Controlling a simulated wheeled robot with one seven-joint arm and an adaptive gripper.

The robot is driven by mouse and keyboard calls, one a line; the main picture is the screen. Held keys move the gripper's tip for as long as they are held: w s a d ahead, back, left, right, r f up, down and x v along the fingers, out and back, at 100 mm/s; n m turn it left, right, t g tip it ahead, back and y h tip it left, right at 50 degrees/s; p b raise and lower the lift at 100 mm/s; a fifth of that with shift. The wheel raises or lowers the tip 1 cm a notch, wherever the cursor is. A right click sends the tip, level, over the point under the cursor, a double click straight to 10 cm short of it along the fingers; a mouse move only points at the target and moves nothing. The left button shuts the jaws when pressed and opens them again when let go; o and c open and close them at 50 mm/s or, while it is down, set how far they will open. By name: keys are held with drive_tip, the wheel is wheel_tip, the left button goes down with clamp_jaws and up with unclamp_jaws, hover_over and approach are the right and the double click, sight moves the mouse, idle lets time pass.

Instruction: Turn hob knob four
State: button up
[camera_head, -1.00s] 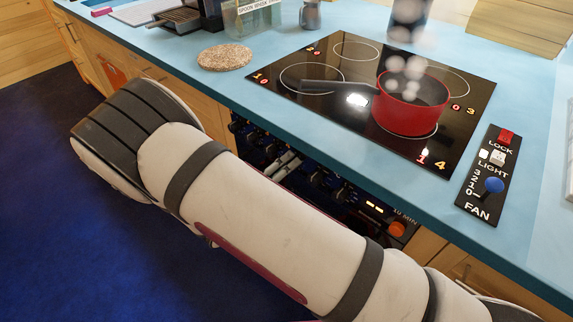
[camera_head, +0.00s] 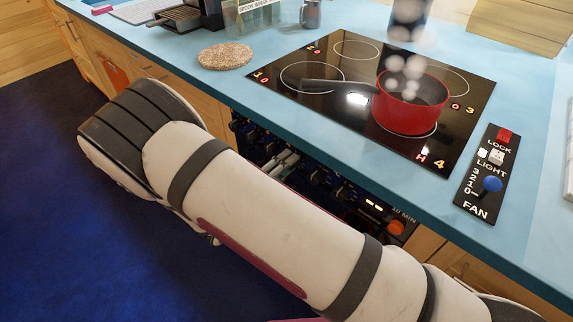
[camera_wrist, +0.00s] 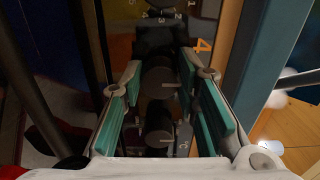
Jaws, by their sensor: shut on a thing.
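Hob knob four (camera_wrist: 156,40) is a dark knob at the top of the wrist view, with a dial scale above it and an orange 4 to its right. My gripper (camera_wrist: 160,66) has its teal-padded fingers on either side of it and is shut on it. In the head view, the pale fingers of my gripper (camera_head: 283,163) reach the knob row on the dark panel under the counter edge. My arm hides part of this row. The hob (camera_head: 335,105) shows a red H beside its orange 4.
A red saucepan (camera_head: 405,115) stands on the front right ring, with pale steam puffs above. A fan and light panel (camera_head: 470,205) lies right of the hob. An orange knob (camera_head: 396,227) is on the front panel. A cork mat (camera_head: 225,56) lies left of the hob.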

drive_tip(key=o, duration=1.2)
drive_tip(key=shift+c, duration=0.2)
drive_tip(key=shift+a, duration=0.1)
drive_tip(key=v, duration=1.2)
drive_tip(key=shift+r, duration=0.1)
